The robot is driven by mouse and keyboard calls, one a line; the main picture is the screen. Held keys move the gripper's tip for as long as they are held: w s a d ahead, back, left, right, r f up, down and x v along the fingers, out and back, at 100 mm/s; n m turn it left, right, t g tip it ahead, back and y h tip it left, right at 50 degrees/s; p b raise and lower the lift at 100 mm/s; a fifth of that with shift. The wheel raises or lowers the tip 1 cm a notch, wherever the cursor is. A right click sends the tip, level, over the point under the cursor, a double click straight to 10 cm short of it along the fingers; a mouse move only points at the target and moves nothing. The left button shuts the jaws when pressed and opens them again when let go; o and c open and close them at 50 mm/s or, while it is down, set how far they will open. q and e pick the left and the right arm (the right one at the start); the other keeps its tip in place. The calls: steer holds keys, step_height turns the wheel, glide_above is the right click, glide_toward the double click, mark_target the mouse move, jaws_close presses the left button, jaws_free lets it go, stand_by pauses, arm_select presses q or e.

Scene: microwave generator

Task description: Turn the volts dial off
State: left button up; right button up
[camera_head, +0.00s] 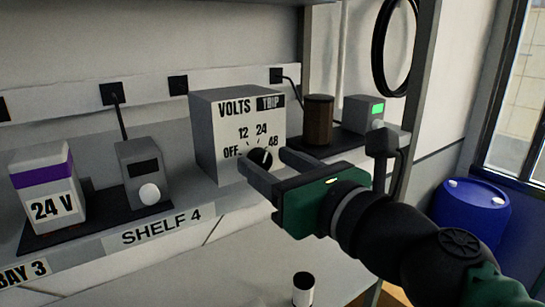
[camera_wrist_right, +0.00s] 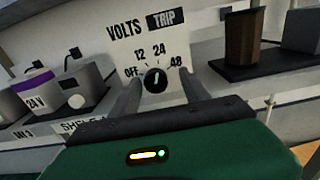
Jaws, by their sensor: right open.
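The volts dial (camera_head: 260,158) is a round black knob on the front of a grey and white box (camera_head: 236,125) marked VOLTS and TRIP. Around it are the labels OFF, 12, 24 and 48. In the right wrist view the dial (camera_wrist_right: 155,80) has a white mark that points up and slightly right, roughly toward 24. My right gripper (camera_head: 266,163) is open, its two fingers reaching toward the box, one on each side of the dial. I cannot tell whether they touch it. My left gripper is not in view.
A 24 V battery (camera_head: 45,190) and a grey device with a white knob (camera_head: 143,175) stand on the shelf at left. A brown cylinder (camera_head: 318,120) and a green-screened device (camera_head: 364,114) stand right of the box. A blue barrel (camera_head: 472,212) is at right.

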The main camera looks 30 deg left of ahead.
steer(key=shift+s+a+r, duration=0.1)
steer(key=shift+s+a, duration=0.05)
steer(key=shift+s, duration=0.2)
steer(key=c, duration=0.7)
jaws_close()
